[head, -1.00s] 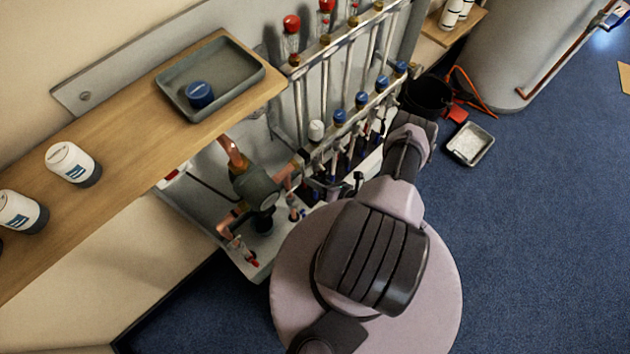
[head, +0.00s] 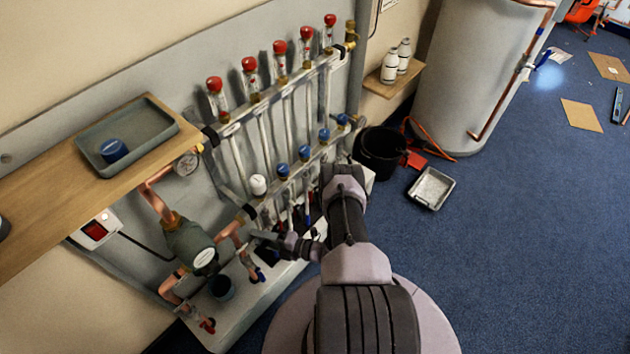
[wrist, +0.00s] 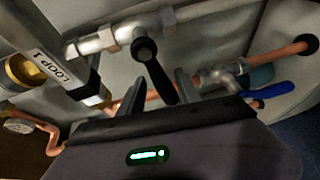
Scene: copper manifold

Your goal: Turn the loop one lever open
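The loop one lever (wrist: 158,75) is a black handle on a valve in a silver pipe, slanting down in the wrist view. A pipe labelled LOOP 1 (wrist: 50,70) stands to its left. My gripper (wrist: 158,92) is open, with one finger on each side of the lever's lower end; I cannot tell whether either finger touches it. In the head view my gripper (head: 262,240) is low at the left end of the manifold (head: 285,130), and the lever cannot be made out there.
A blue lever (wrist: 267,91) and copper pipe (wrist: 278,54) lie right of my gripper in the wrist view. The pump (head: 192,240) stands left of my gripper. A shelf with a grey tray (head: 150,133) is above. A black bucket (head: 380,152) stands right; open carpet lies beyond.

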